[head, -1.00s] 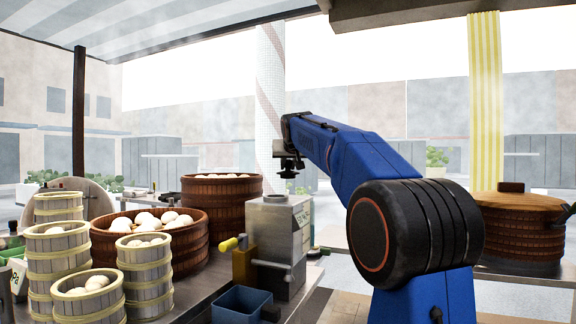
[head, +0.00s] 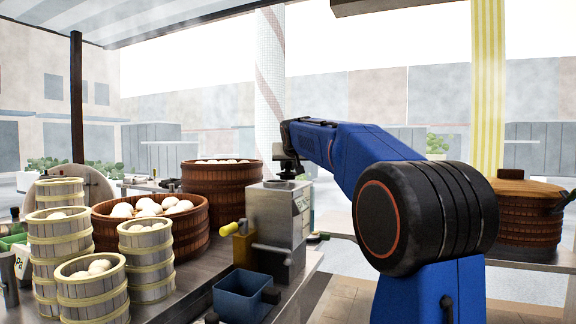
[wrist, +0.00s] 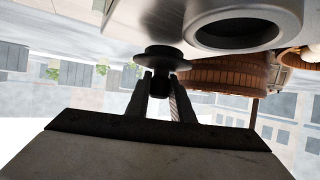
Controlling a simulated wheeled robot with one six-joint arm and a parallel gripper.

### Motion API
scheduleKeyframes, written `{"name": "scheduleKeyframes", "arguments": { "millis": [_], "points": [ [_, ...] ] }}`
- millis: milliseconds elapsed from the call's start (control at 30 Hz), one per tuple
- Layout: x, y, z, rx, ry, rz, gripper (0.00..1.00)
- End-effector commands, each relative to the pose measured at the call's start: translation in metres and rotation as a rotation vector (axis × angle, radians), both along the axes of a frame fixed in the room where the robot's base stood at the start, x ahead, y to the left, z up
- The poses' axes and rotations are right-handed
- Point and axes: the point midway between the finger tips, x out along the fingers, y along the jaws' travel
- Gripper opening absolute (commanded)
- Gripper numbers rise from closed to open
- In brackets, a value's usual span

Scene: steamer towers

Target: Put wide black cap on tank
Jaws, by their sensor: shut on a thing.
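The wide black cap (wrist: 165,57) is held in my gripper (wrist: 160,88), whose two fingers close on its narrow stem; its broad disc is clear of the fingers. In the head view the cap (head: 287,174) shows small, just over the top of the grey metal tank (head: 275,215). The wrist view, which looks upside down, shows the tank's round, raised opening (wrist: 237,30) uncovered, beside the cap and to its right. I cannot tell whether the cap touches the tank top. In the head view the fingers are too small to make out.
A yellow-handled tap (head: 232,228) and a blue bin (head: 243,296) are at the tank's front left. Bamboo steamers (head: 147,255), a wide basket of buns (head: 105,237) and a tall wooden steamer (head: 222,190) crowd the counter's left. A lidded wooden tub (head: 518,215) stands at right.

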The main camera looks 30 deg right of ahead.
Motion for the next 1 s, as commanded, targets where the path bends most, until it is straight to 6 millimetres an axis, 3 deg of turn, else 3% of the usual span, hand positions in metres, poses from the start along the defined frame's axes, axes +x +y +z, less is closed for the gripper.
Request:
{"name": "scheduleKeyframes", "arguments": {
  "millis": [1000],
  "points": [
    [-0.0001,-0.0001,-0.0083,0.000,0.000,0.000,0.00]
  ]
}}
